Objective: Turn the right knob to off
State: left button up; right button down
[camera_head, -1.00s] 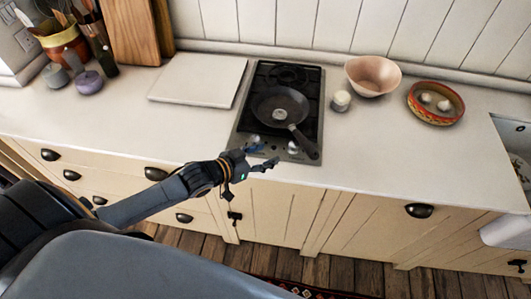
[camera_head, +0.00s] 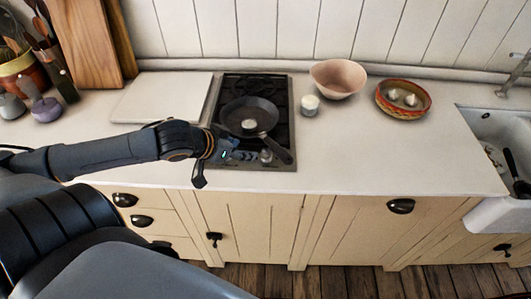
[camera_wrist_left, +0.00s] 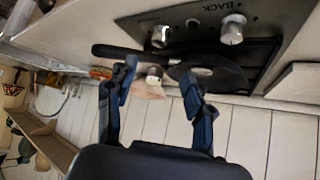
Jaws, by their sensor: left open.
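The right knob (camera_head: 265,156) is a small silver knob on the front strip of the black hob (camera_head: 282,88), just left of the pan handle. It also shows in the left wrist view (camera_wrist_left: 159,37), where the picture is turned over, beside the other knob (camera_wrist_left: 232,30). Its exact setting is too small to read. My left gripper (camera_head: 222,166) is at the hob's front left, left of the right knob and apart from it. Its fingers (camera_wrist_left: 155,70) are spread and empty in the left wrist view. My right gripper is not in view.
A dark frying pan (camera_head: 262,104) sits on the hob, its handle (camera_head: 282,150) reaching forward past the right knob. A small white-topped jar (camera_head: 310,106), a pink bowl (camera_head: 338,78) and a patterned bowl (camera_head: 403,112) stand right. A white board (camera_head: 160,98) lies left. The right front counter is clear.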

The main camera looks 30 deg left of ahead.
aim_at(265, 152)
pick_arm(q)
jog(key=x, duration=1.1)
jog(key=shift+w+d+f+p, duration=0.15)
jog(key=shift+w+f+p, duration=0.1)
jog(key=shift+w+p, duration=0.1)
